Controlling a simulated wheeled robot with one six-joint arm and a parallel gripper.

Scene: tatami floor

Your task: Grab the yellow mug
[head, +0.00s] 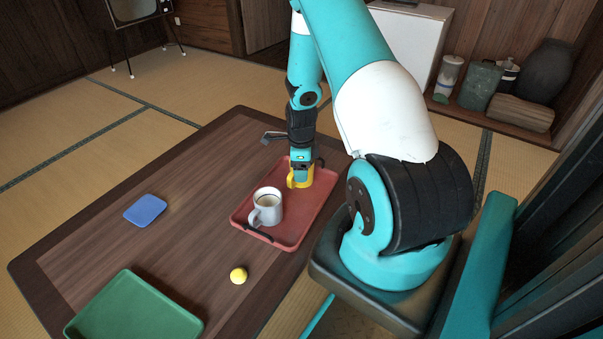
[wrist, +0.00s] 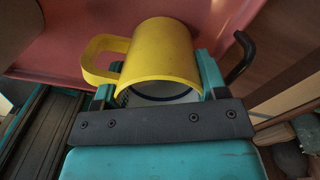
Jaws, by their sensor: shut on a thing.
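The yellow mug (wrist: 162,55) is large in the wrist view, its handle to the left and its pale inside partly showing. In the head view the yellow mug (head: 293,181) shows only in part at the far end of the red tray (head: 285,235), below my gripper (head: 301,172). My gripper is shut on the mug, and in the wrist view its fingers (wrist: 158,92) sit on either side of it. I cannot tell whether the mug touches the tray.
A white mug (head: 267,206) stands on the red tray, nearer the front. A blue square (head: 145,210), a yellow ball (head: 238,275) and a green tray (head: 134,312) lie on the wooden table (head: 190,190). The table's middle is clear. A dark object lies behind my gripper.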

